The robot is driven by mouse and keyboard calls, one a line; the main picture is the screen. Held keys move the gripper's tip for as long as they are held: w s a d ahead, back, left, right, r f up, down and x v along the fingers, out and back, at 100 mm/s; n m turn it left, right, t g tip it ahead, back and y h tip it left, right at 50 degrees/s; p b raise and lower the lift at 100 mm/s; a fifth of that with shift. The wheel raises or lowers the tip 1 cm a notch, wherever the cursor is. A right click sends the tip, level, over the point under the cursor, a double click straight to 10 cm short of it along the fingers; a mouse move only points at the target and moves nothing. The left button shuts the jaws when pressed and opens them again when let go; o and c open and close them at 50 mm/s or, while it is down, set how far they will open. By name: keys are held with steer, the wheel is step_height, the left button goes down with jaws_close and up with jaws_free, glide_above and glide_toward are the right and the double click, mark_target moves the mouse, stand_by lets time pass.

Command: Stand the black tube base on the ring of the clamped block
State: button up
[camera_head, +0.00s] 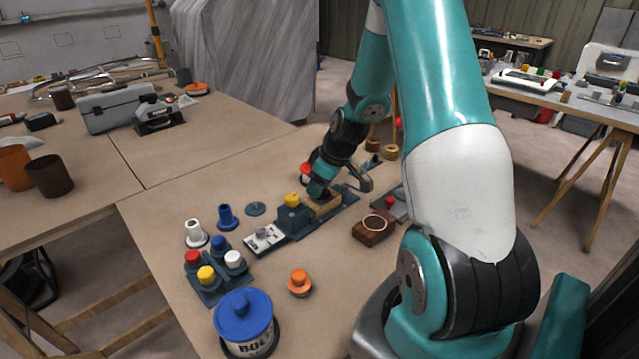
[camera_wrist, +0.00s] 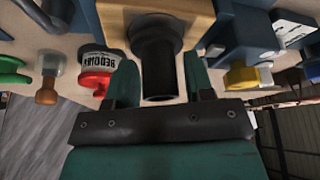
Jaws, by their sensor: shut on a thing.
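The black tube base (camera_wrist: 160,72) is between the fingers of my gripper (camera_wrist: 158,85) in the wrist view. Its wide flange is at the light wooden block (camera_wrist: 112,14), over the block's face. I cannot tell whether the flange touches the wood. The ring on the block is not visible. In the head view the block (camera_head: 327,208) sits clamped in the dark blue vise (camera_head: 294,221). My gripper (camera_head: 318,190) is right above it, shut on the tube base, which it hides there.
A brown block with a pale ring (camera_head: 371,231) stands right of the vise. A blue-lidded tub (camera_head: 243,318), an orange knob (camera_head: 299,282) and a rack of coloured pegs (camera_head: 213,284) stand nearer. The red-capped jar (camera_wrist: 98,68) shows near my gripper.

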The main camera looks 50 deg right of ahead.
stand_by(0.4)
steer(key=c, duration=0.4)
steer(key=shift+r+p, duration=0.65)
steer(key=shift+r, duration=0.2)
steer(key=shift+f+b, duration=0.95)
steer(key=shift+f, duration=0.3)
steer(key=o, duration=0.7)
steer(key=shift+o, duration=0.2)
steer(key=p+v, duration=0.7)
steer(key=v, duration=0.4)
steer(key=shift+p, duration=0.4)
steer(key=shift+s, duration=0.1)
